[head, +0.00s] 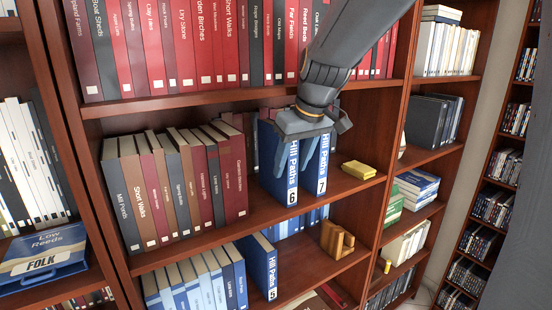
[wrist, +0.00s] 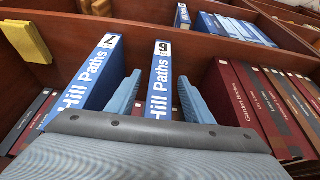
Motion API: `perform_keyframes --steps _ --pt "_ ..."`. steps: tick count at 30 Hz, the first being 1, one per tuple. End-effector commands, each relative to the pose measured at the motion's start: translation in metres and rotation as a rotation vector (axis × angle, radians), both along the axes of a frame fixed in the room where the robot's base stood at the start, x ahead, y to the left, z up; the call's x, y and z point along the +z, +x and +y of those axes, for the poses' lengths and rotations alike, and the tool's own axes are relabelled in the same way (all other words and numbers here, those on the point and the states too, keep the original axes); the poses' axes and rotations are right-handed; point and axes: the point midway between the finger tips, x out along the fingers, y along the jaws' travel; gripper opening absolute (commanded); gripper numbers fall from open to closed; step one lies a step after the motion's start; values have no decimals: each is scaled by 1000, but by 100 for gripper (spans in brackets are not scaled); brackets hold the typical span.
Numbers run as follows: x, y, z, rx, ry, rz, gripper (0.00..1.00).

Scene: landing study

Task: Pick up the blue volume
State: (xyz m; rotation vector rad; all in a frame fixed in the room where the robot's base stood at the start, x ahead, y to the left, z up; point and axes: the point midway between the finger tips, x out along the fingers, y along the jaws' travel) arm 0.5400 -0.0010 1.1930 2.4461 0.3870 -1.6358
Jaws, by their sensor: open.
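Two blue Hill Paths volumes stand upright on the middle shelf. Volume 6 (head: 291,185) is on the left and volume 7 (head: 322,172) on the right, with a gap between them. In the wrist view the picture is turned over, with volume 6 (wrist: 159,85) in the middle and volume 7 (wrist: 88,75) left of it. My gripper (head: 293,160) is open at volume 6. In the wrist view its two fingers (wrist: 160,92) lie on either side of that spine, with some space showing. A blue Hill Paths volume 5 (head: 262,268) stands on the shelf below.
Dark red books (head: 231,175) stand left of volume 6, across a small gap. A yellow block (head: 358,170) lies right of volume 7 on the shelf. Red books (head: 200,45) fill the shelf above. A wooden bookend (head: 337,240) stands on the lower shelf.

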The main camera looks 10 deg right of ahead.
Motion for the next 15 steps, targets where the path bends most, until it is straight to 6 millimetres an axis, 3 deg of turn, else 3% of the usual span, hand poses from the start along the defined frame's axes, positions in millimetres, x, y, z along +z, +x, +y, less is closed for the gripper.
perform_keyframes --steps 6,15 --pt "-1 0 0 0 0 0 47" --pt "-1 0 0 0 0 -1 0"
